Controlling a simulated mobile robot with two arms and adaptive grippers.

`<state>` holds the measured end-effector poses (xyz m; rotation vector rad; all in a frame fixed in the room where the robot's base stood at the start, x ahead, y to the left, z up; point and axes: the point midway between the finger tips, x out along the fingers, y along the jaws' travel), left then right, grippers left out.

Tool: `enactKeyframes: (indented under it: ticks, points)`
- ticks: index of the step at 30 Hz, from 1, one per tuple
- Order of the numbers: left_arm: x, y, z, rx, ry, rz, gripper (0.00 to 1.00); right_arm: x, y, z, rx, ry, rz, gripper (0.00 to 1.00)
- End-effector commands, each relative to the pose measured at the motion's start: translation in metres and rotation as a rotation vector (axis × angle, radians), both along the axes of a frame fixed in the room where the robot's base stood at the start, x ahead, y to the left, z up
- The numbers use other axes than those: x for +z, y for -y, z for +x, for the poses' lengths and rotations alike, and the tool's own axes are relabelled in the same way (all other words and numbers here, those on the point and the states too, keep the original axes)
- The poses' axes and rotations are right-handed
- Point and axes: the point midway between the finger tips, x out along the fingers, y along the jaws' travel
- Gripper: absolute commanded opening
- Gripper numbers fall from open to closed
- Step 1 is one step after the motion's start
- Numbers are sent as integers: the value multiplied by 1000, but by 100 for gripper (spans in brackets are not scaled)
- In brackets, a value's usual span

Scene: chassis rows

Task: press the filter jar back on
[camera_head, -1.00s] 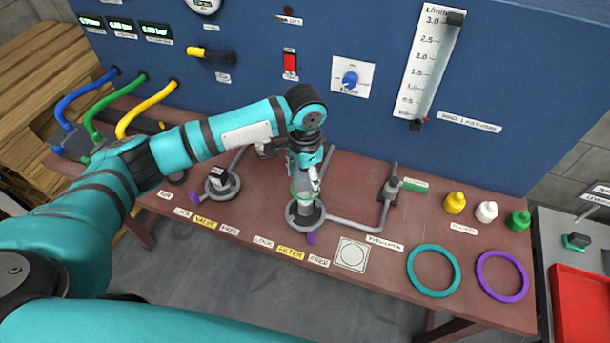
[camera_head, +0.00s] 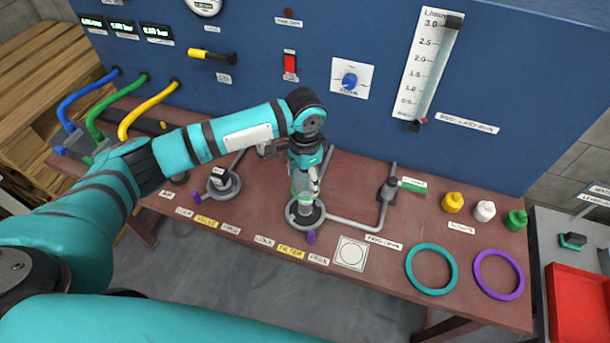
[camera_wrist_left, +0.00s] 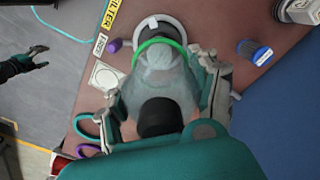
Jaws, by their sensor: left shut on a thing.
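My left gripper (camera_head: 306,178) points down over the filter station on the bench. It is shut on the filter jar (camera_wrist_left: 158,80), a translucent grey jar with a green ring (camera_wrist_left: 160,48) at its far end. In the head view the jar (camera_head: 303,196) stands upright at the round grey filter base (camera_head: 304,217), mostly hidden by the gripper. The base's pale rim (camera_wrist_left: 160,24) shows past the green ring in the left wrist view. I cannot tell whether the jar is fully seated. My right gripper (camera_wrist_left: 38,58) is at the left of that view, open and empty.
A purple knob (camera_head: 311,237) sits at the base's front, by the yellow FILTER label (camera_head: 291,253). The valve station (camera_head: 222,183) is to the left. Teal (camera_head: 431,270) and purple (camera_head: 498,274) rings lie right. The blue panel (camera_head: 260,70) stands behind.

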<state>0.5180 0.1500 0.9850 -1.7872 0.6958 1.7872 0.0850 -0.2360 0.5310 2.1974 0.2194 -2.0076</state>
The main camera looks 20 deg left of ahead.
Motion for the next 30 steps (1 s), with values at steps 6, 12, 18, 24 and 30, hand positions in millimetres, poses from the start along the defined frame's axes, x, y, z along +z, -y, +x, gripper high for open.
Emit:
enactKeyframes:
  ticks: [6, 12, 18, 24, 30]
  points:
    - [1, 0, 0, 0, -1, 0, 28, 8, 0, 0, 0, 0, 0, 63]
    - [0, 0, 0, -1, 0, 0, 28, 7, 0, 0, 0, 0, 0, 63]
    - [-1, 0, 0, -1, -1, -1, 28, 7, 0, 0, 0, 1, 0, 63]
    - [-7, 1, 0, -1, -1, -1, 28, 5, 0, 0, 0, 1, 0, 63]
    - [-13, 1, 0, -1, 0, -1, 28, 3, 0, 0, 0, 1, 0, 63]
